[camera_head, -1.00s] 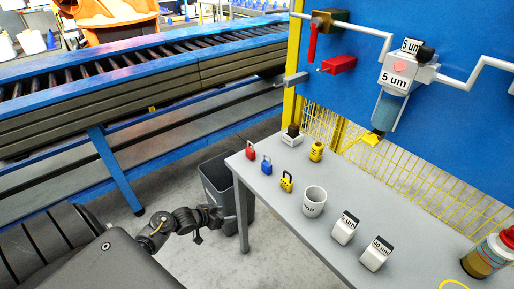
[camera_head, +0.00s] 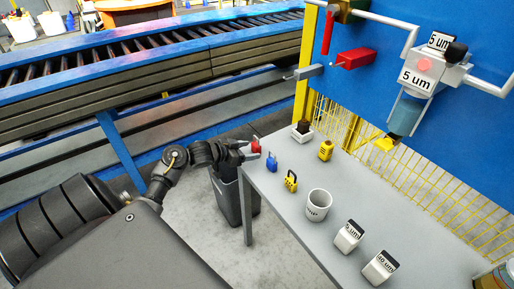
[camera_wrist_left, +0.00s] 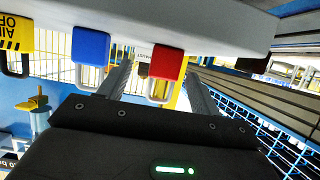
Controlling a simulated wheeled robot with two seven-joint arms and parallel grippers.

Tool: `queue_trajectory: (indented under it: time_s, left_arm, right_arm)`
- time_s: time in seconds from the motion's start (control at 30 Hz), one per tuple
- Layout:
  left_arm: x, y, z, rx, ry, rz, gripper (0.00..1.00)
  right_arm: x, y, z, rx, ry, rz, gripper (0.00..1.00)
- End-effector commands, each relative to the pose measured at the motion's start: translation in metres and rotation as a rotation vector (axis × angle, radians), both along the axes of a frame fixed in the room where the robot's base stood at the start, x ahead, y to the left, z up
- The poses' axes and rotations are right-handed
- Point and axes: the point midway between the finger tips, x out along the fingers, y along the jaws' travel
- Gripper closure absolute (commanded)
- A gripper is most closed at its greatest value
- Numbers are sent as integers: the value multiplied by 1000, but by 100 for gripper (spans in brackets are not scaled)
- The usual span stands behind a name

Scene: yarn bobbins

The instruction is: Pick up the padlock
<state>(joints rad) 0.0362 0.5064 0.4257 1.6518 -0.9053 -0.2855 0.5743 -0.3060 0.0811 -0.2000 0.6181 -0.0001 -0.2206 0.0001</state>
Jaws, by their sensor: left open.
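The red padlock (camera_head: 256,145) stands at the left corner of the grey table (camera_head: 300,230). A blue padlock (camera_head: 271,162) and a yellow padlock (camera_head: 291,182) stand in a row beside it. My left gripper (camera_head: 249,151) is open at the table's edge, right at the red padlock. In the left wrist view, which looks upside down, the red padlock (camera_wrist_left: 168,64) shows between the two open fingers, with the blue padlock (camera_wrist_left: 91,46) left of them. I cannot tell whether a finger touches the red padlock. My right gripper is not in view.
A yellow block (camera_head: 326,150), a white-and-black part (camera_head: 302,131), a white mug (camera_head: 318,204) and two white filter boxes (camera_head: 348,236) stand on the table. A dark bin (camera_head: 228,195) is below the arm. A blue panel with pipes rises behind.

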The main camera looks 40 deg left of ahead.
Motion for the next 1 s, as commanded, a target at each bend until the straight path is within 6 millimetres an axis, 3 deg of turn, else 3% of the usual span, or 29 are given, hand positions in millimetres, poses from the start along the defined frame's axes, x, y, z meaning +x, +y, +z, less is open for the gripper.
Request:
queue_trajectory:
  time_s: [0.23,0.53,0.83,1.0]
  left_arm:
    - [9,-1,-2,-1,-1,0,36]
    - [47,-6,-16,-2,0,1,36]
    - [51,-8,-19,2,1,1,36]
    - [51,-7,-19,2,1,1,57]
  right_arm:
    - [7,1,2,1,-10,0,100]
    - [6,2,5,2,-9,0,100]
    - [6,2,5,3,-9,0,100]
    - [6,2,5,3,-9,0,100]
